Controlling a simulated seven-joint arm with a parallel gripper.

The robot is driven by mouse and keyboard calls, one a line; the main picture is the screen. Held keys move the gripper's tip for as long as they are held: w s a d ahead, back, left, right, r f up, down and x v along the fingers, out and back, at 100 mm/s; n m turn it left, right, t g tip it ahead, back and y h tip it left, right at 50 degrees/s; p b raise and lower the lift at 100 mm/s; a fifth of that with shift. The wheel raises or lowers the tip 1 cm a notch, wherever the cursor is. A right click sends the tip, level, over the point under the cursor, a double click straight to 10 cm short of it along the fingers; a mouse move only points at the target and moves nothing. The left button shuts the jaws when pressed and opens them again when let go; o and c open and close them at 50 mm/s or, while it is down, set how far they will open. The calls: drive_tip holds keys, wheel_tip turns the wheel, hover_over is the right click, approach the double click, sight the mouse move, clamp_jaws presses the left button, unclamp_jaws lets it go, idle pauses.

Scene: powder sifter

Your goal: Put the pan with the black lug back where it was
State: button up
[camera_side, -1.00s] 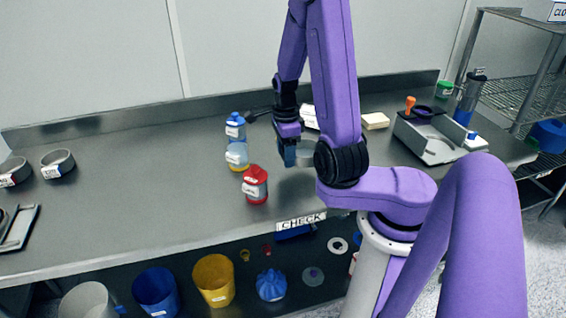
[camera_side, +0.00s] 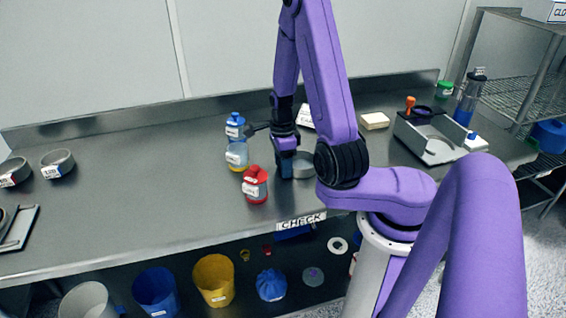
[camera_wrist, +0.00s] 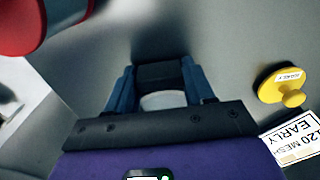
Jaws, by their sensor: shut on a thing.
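The pan (camera_side: 304,166) is a shallow round grey metal dish just right of my gripper in the side view, partly hidden by my arm. My gripper (camera_side: 286,166) points down and is shut on the pan. In the wrist view, a black block, which looks like the lug (camera_wrist: 161,74), sits between the blue fingers of my gripper (camera_wrist: 160,82). A pale piece of the pan (camera_wrist: 163,100) shows just below it. The pan is low over the bench; I cannot tell whether it touches.
A red-capped bottle (camera_side: 256,186) and a blue-capped bottle (camera_side: 235,155) stand left of my gripper. A yellow knobbed disc (camera_wrist: 284,86) and a "120 MESH EARLY" card (camera_wrist: 296,138) lie close by. The steel bench (camera_side: 150,190) is clear further left, before two ring-shaped pans (camera_side: 58,164).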

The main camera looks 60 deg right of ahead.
drive_tip(key=o, duration=1.1)
wheel_tip(320, 180, up, 12)
drive_tip(key=w+a+r+n, duration=0.2)
drive_tip(key=w+a+n, duration=0.2)
drive_tip(key=a+n, duration=0.45)
drive_tip(key=s+a+r+n, duration=0.1)
drive_tip(key=s+a+n, duration=0.8)
drive_tip(key=n, duration=1.2)
drive_tip(key=s+n, duration=1)
drive_tip(key=s, duration=0.1)
drive_tip(key=shift+s+r+y, duration=0.3)
drive_tip(key=shift+s, duration=0.05)
